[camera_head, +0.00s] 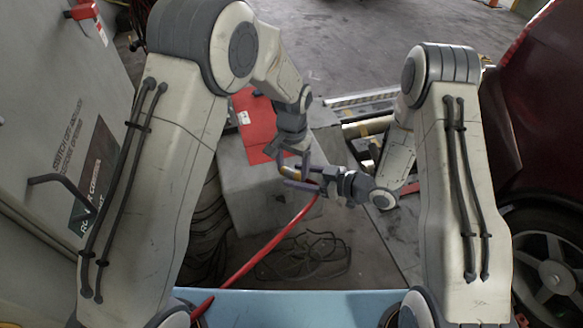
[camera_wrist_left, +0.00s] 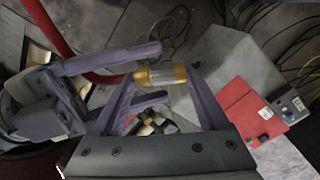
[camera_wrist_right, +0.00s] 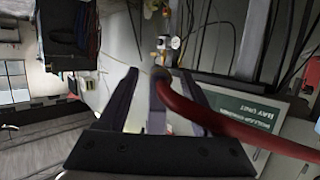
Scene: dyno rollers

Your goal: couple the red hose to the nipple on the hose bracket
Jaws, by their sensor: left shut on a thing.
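The red hose (camera_head: 258,252) rises from the lower left to the two grippers; it also shows in the left wrist view (camera_wrist_left: 57,32) and right wrist view (camera_wrist_right: 235,130). In the left wrist view its upper end meets a clear fitting with brass-coloured collars (camera_wrist_left: 162,75). My left gripper (camera_wrist_left: 160,82) is shut on this fitting, which spans between its fingers. My right gripper (camera_wrist_right: 160,76) is beside it, with its fingers apart around the hose near its end; I see no finger contact. I cannot make out the hose bracket or its nipple.
A grey box (camera_head: 240,185) with a red panel (camera_head: 257,125) stands behind the grippers. Dark cables (camera_head: 305,257) lie on the floor. A grey cabinet (camera_head: 50,95) is at the left, a dark red car (camera_head: 530,100) at the right. A light blue surface (camera_head: 290,308) is in front.

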